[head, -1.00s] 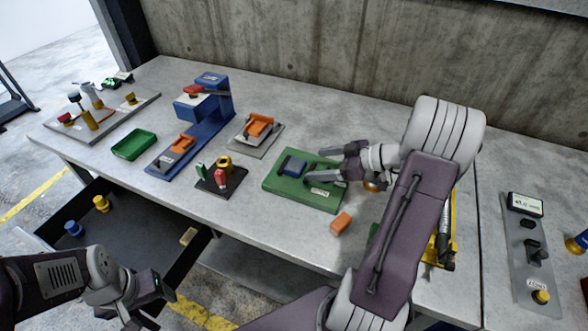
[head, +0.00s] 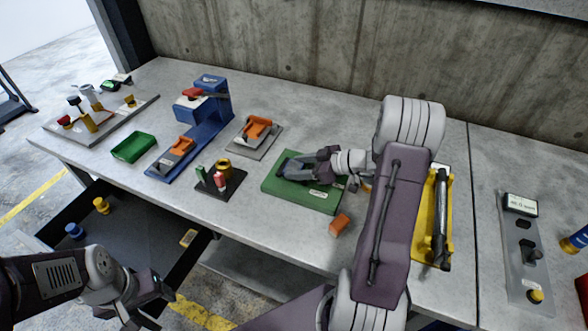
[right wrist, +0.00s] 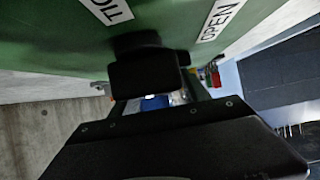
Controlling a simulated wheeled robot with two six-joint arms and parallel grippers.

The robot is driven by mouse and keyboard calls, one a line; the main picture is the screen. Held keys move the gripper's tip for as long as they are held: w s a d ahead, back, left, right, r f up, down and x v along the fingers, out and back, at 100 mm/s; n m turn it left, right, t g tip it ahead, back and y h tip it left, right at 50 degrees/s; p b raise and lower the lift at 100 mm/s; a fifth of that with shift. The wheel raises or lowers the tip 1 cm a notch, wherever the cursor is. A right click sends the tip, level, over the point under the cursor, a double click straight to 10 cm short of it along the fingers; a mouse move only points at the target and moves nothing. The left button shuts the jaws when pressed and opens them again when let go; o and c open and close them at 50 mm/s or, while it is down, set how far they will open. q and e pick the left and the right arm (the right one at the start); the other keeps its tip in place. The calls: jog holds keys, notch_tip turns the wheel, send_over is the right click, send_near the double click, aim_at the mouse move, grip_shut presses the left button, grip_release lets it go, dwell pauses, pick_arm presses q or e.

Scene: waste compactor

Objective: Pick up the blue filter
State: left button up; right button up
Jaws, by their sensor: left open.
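A small blue cylinder (head: 75,230), which may be the blue filter, stands in the open dark drawer at the lower left. My left gripper (head: 150,302) is open and empty, to the right of the drawer's blue cylinder and apart from it. In the right wrist view, a dark block (right wrist: 152,70) is close against the green surface (right wrist: 60,40) with an OPEN label.
A yellow cylinder (head: 101,205) stands near the blue one in the drawer (head: 130,248). An orange block (head: 340,224) lies before the green board. A yellow holder (head: 436,225) is right of my right arm. Another blue cylinder (head: 577,240) is at the right edge.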

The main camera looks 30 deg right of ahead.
aim_at(301, 169)
jog(key=c, duration=0.4)
jog(key=shift+r, duration=0.1)
jog(key=shift+r, duration=0.25)
jog(key=r, duration=0.4)
jog(key=shift+s+d, duration=0.25)
jog(key=shift+s, duration=0.15)
jog(key=s+d+r+b, duration=0.1)
jog(key=s+d+r, duration=0.2)
jog(key=s+r, duration=0.3)
jog(key=s, duration=0.4)
jog(key=shift+s+d+r, duration=0.15)
jog(key=shift+d, duration=0.05)
